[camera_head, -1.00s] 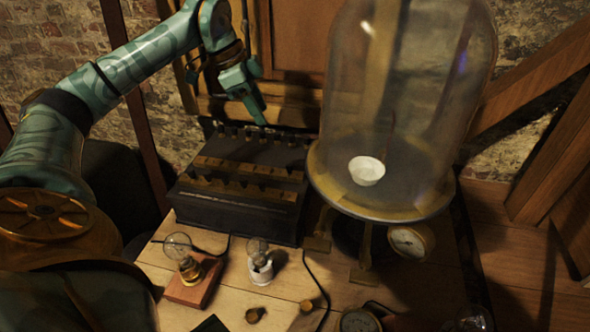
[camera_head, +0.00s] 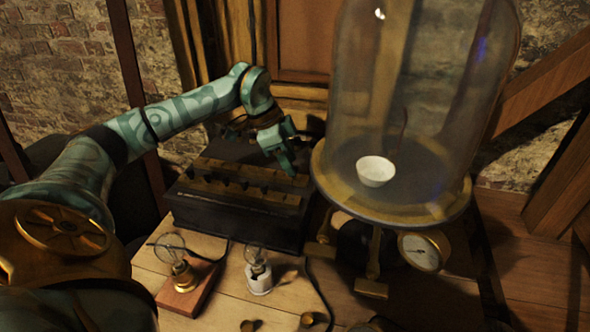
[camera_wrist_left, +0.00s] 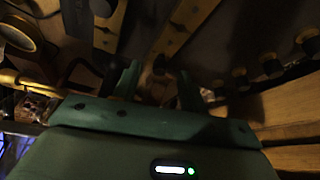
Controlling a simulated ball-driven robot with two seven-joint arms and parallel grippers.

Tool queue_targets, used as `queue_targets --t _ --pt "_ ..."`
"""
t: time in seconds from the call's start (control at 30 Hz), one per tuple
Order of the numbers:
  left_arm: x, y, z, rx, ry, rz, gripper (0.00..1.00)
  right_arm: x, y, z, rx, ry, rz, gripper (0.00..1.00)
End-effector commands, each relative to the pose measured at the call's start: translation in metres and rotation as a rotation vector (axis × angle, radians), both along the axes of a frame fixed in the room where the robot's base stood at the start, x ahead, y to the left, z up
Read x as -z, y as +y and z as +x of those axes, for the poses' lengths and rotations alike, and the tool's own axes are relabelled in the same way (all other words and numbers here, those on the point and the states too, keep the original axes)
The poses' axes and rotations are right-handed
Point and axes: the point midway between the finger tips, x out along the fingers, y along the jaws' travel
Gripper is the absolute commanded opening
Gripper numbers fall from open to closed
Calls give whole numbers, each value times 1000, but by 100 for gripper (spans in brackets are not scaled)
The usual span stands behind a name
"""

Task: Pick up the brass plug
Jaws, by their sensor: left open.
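My left gripper (camera_head: 289,170) is open and empty above the right end of a black plug box (camera_head: 235,218) with brass bars on top. Several small plugs with dark tops (camera_head: 246,184) stand along the box. In the left wrist view, the two green fingers (camera_wrist_left: 157,88) are apart, with a small dim brownish piece (camera_wrist_left: 160,66) showing between them; I cannot tell if it is a plug. A row of plugs (camera_wrist_left: 271,66) stands to the right there. Two small brass pieces (camera_head: 250,325) lie on the table at the bottom edge. My right gripper is out of view.
A glass bell jar (camera_head: 420,90) on a brass-rimmed stand, with a white cup (camera_head: 375,171) inside, stands close to the right of the box. A dial gauge (camera_head: 421,252) hangs below it. Two bulbs, one on a wooden base (camera_head: 187,291) and one on a white holder (camera_head: 258,283), stand in front.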

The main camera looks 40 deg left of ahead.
Motion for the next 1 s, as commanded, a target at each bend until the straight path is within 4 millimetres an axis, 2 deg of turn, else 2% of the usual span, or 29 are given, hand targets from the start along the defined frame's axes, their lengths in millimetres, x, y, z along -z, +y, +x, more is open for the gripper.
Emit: queue_targets --t 0.03,0.1,0.3,0.4,0.47,0.8,1.0 --pt "11 -3 2 2 3 -2 43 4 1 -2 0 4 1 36" --pt "16 -5 4 2 2 -1 43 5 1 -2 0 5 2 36" --pt "14 -5 4 1 0 0 43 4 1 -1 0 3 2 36" --pt "14 -5 4 1 0 0 15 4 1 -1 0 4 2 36" --pt "14 -5 4 1 0 0 0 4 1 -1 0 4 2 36" --pt "12 -5 4 1 0 0 0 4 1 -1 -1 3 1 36" --pt "-8 -5 4 0 -4 -1 0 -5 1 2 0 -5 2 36"
